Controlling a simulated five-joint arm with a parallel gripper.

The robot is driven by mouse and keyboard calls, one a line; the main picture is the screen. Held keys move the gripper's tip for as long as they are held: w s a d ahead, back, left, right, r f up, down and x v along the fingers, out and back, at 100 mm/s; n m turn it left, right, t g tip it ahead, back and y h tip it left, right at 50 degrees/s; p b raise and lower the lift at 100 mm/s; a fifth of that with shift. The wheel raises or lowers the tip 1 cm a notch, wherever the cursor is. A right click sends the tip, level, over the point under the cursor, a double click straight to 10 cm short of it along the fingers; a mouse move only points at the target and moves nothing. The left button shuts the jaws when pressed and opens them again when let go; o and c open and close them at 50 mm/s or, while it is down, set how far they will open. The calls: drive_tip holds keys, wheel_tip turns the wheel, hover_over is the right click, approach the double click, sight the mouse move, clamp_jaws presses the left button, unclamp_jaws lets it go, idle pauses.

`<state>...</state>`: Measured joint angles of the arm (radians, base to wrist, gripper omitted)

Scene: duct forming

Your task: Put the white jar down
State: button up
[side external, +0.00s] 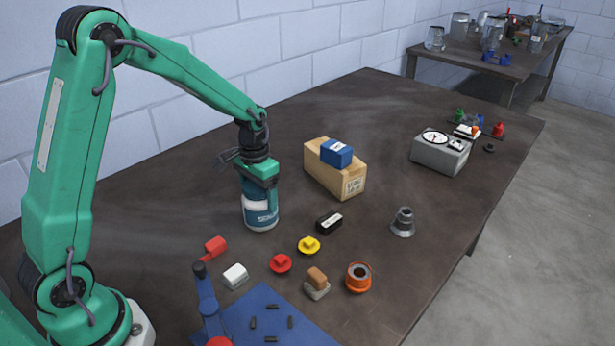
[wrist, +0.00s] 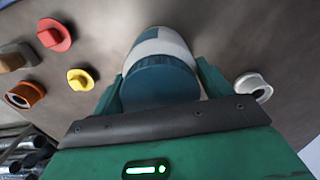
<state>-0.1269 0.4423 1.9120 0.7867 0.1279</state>
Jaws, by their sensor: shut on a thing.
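The white jar (side external: 260,216) has a teal lower band and label and stands upright at the table's middle left in the side external view. I cannot tell whether its base touches the table. My gripper (side external: 258,188) is above it, pointing down, shut on its upper part. In the wrist view the jar (wrist: 165,45) shows a dark teal lid between the two green fingers of my gripper (wrist: 160,88). The jar's top is partly hidden by the gripper in the side external view.
A cardboard box (side external: 335,172) with a blue box (side external: 337,153) on it stands right of the jar. A black block (side external: 329,222), yellow piece (side external: 309,245), red piece (side external: 281,263) and blue mat (side external: 318,335) lie nearer. A grey scale (side external: 440,153) is far right.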

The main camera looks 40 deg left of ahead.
drive_tip(key=o, duration=1.4)
drive_tip(key=shift+f, duration=0.1)
drive_tip(key=shift+o, duration=0.2)
wheel_tip(320, 180, up, 12)
drive_tip(key=shift+r, duration=0.2)
drive_tip(key=s+d+r+t, duration=0.2)
drive_tip(key=s+r, duration=0.1)
drive_tip(key=s, duration=0.7)
drive_tip(key=s+d+r+t, duration=0.3)
drive_tip(key=s, duration=0.7)
drive_tip(key=shift+s+d+r+t, duration=0.15)
drive_tip(key=shift+s+d+t, duration=0.1)
drive_tip(key=shift+s+t, duration=0.05)
